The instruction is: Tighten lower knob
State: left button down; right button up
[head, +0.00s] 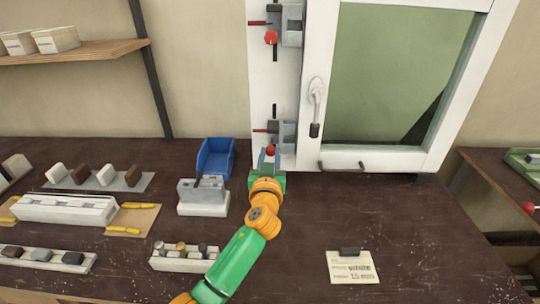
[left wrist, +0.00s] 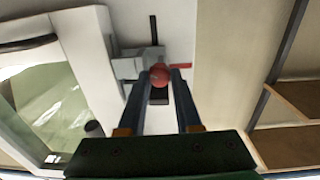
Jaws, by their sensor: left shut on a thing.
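The lower clamp (head: 287,134) is a grey block on the white window frame, with a dark rod and a thin red bar. Its lower knob (head: 270,150) is a red ball at its bottom left. My left gripper (head: 269,161) reaches up to it from below. In the left wrist view the red knob (left wrist: 160,75) sits between the two fingertips, and the left gripper (left wrist: 159,78) is shut on it. The fingers hide part of the clamp behind. My right gripper is not in view.
An upper clamp (head: 291,25) with its own red knob (head: 271,38) is above. A window handle (head: 316,100) is to the right. A blue bin (head: 216,158) and a grey block fixture (head: 203,196) stand left of my arm. The bench right of my arm is mostly clear, except a note card (head: 352,267).

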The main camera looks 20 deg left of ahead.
pick_arm(q)
jog(key=m, duration=0.6)
jog(key=shift+p, duration=0.3)
jog(key=m+p, duration=0.1)
jog(key=m, duration=0.5)
jog(key=shift+m, duration=0.4)
jog(key=c, duration=0.9)
grip_release()
jog(key=o, duration=0.3)
jog(key=shift+w, duration=0.15)
